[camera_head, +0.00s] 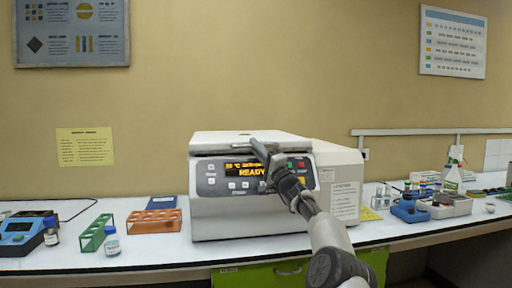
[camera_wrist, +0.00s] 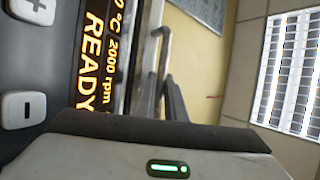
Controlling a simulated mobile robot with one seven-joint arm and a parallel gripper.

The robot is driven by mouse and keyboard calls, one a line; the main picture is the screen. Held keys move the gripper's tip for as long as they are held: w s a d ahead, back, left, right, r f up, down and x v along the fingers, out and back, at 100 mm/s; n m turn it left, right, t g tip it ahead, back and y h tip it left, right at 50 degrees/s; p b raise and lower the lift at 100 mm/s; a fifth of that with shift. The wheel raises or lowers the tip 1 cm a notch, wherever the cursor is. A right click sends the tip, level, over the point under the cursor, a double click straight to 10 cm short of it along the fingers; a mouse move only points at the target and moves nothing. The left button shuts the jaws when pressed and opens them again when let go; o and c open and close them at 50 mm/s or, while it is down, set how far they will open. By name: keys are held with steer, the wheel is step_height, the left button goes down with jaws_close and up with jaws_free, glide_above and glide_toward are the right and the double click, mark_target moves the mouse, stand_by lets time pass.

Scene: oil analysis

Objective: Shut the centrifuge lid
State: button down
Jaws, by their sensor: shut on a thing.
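The centrifuge (camera_head: 222,212) is a white benchtop machine with a dark front panel and a lit READY display. Its pale lid (camera_head: 220,141) lies level or nearly level across the top. I cannot tell whether it sits fully flush. My gripper (camera_head: 258,150) reaches up in front of the panel, with its fingers at the lid's front edge. In the wrist view the dark fingers (camera_wrist: 172,98) are close together beside a pale metallic edge of the lid (camera_wrist: 148,55). The fingers are shut on the lid at its edge; the exact contact is partly hidden.
An orange rack (camera_head: 153,222), a green rack (camera_head: 95,233) and small bottles stand left of the centrifuge. Bare white bench (camera_head: 150,248) shows in front of the racks.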

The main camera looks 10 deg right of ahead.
steer(key=shift+w+f+h, duration=0.2)
steer(key=shift+f+h, duration=0.1)
steer(key=shift+f, duration=0.35)
steer(key=c, duration=2.1)
jaws_free()
steer(key=shift+s+d+f+b, duration=0.25)
steer(key=shift+d+f+b, duration=0.15)
steer(key=shift+b, duration=0.3)
steer(key=r+b+v, duration=0.1)
steer(key=b+v, duration=0.1)
steer(key=v, duration=1.4)
steer(key=shift+s, duration=0.4)
steer(key=shift+r, duration=0.1)
